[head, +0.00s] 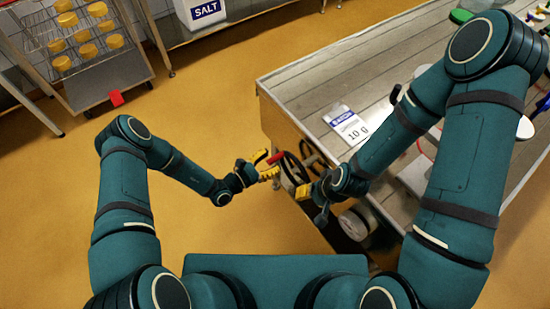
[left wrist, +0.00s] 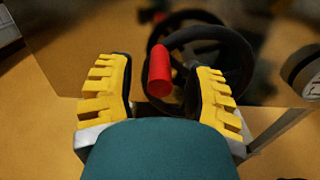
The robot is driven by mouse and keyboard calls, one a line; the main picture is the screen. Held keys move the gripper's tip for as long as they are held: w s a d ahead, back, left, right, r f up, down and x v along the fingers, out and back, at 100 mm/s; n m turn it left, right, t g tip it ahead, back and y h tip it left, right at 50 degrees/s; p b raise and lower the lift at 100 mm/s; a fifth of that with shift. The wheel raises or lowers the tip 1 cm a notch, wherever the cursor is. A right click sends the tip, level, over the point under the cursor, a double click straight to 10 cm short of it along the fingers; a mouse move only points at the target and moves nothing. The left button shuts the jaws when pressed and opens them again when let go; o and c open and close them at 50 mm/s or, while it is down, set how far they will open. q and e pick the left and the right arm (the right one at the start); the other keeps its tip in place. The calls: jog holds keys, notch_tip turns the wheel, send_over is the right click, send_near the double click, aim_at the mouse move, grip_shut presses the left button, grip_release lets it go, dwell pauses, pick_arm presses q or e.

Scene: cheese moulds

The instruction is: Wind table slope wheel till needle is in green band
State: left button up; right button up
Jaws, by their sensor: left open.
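The slope wheel, a dark spoked handwheel (head: 293,170) with a red handle (head: 275,157), is on the near left side of the table (head: 277,118). In the left wrist view the red handle (left wrist: 159,75) stands out from the black wheel (left wrist: 232,48), between my yellow fingers. My left gripper (head: 264,166) is open around the handle, with gaps on both sides. My right gripper (head: 307,192) is by the table's side near the wheel, partly hidden by its own arm; its jaws are unclear. I cannot make out a needle or green band.
A second dark wheel (head: 312,153) sits just beside the first. A card marked 10 g (head: 346,123) lies on the tabletop. A pale round part (head: 356,222) is below the table edge. A rack (head: 103,75) with yellow cheeses stands far left. The floor left of the table is clear.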

pick_arm(q)
jog(key=shift+x, duration=1.05)
grip_shut()
jog(key=shift+w+f, duration=0.1)
jog(key=shift+f, duration=0.05)
pick_arm(e)
jog(key=shift+s+f, duration=0.1)
jog(key=shift+f, duration=0.1)
pick_arm(q)
jog(key=n+b, duration=0.1)
jog(key=f+n+b, duration=0.2)
jog(key=shift+w+a, duration=0.4)
notch_tip(320, 180, down, 8)
jog(key=s+d+n+b, duration=0.1)
jog(key=n+b, duration=0.6)
jog(key=n, duration=0.8)
jog(key=shift+s+d+f, duration=0.15)
jog(key=shift+s+d, duration=0.05)
jog(key=shift+s, duration=0.2)
pick_arm(e)
notch_tip(320, 180, down, 10)
jog(key=shift+s, duration=0.2)
jog(key=shift+a, duration=0.1)
